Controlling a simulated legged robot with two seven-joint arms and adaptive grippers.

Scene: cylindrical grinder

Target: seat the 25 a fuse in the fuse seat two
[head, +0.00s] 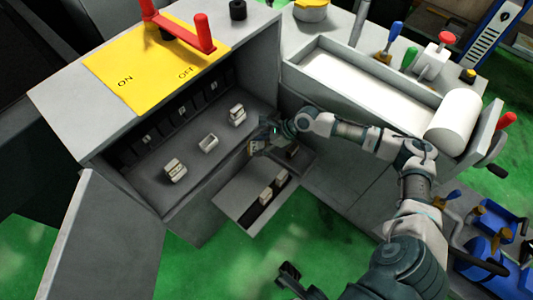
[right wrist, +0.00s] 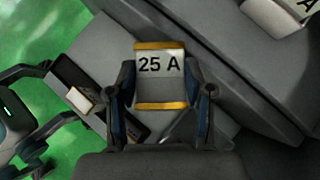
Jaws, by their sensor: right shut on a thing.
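The 25 A fuse (right wrist: 160,75), a pale block with gold bands at both ends, is held between the fingers of my right gripper (right wrist: 160,100). In the head view my right gripper (head: 256,149) is at the front edge of the open cabinet, right of the middle seat. The middle seat (head: 208,143) looks like an empty pale holder. Pale fuse blocks stand in the seats on either side, at the near left (head: 175,170) and far right (head: 237,115). My left gripper (head: 292,277) is at the bottom, low and apart from the cabinet, with its fingers spread and empty.
A grey tray (head: 237,198) below the cabinet opening holds pale fuses (head: 266,195). The cabinet door (head: 105,240) hangs open at left. The yellow switch panel (head: 150,65) with a red lever is above. A machine with a white cylinder (head: 453,114) is at right.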

